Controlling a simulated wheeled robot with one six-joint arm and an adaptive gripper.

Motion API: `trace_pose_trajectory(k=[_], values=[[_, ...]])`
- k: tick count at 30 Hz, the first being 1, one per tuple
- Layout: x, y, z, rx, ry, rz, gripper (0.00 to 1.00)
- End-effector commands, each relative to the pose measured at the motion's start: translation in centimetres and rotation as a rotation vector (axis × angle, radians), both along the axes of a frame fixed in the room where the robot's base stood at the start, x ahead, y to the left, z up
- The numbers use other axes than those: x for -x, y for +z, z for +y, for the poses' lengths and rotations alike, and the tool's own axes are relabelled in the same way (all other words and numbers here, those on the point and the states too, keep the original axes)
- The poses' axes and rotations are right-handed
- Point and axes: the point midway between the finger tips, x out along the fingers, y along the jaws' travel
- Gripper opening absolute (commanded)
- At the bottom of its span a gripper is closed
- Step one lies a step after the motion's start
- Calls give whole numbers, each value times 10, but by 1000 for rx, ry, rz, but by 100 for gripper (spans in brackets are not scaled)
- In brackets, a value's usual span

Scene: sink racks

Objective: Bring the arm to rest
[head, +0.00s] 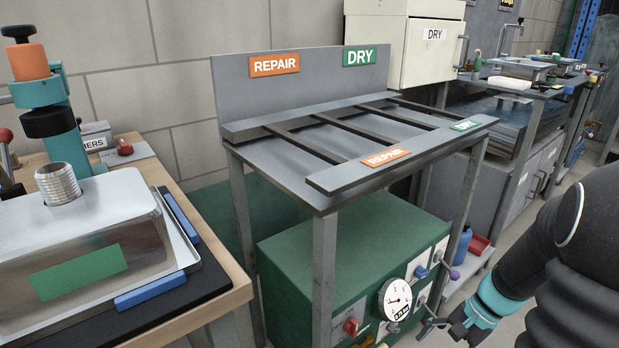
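My arm comes in from the right edge of the head view, dark with teal bands. My gripper (441,328) is low at the bottom right, in front of the green cabinet under the rack and close to its dial in the picture. Its fingers are small and dark, and they look spread apart with nothing seen between them. I cannot tell from this view whether it touches the cabinet.
A grey rack table (330,197) with REPAIR and DRY labels stands in the middle, its slots empty. The green cabinet (290,235) carries a dial gauge (396,299) and knobs. At left, a workbench (215,318) holds a metal tank (80,235). Sinks stand at back right.

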Motion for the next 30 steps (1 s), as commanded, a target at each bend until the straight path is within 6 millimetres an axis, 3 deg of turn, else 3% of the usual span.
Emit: trace_pose_trajectory(k=[15, 30], values=[[47, 95, 38, 439, 524, -304, 81], [86, 177, 97, 635, 751, -666, 81]])
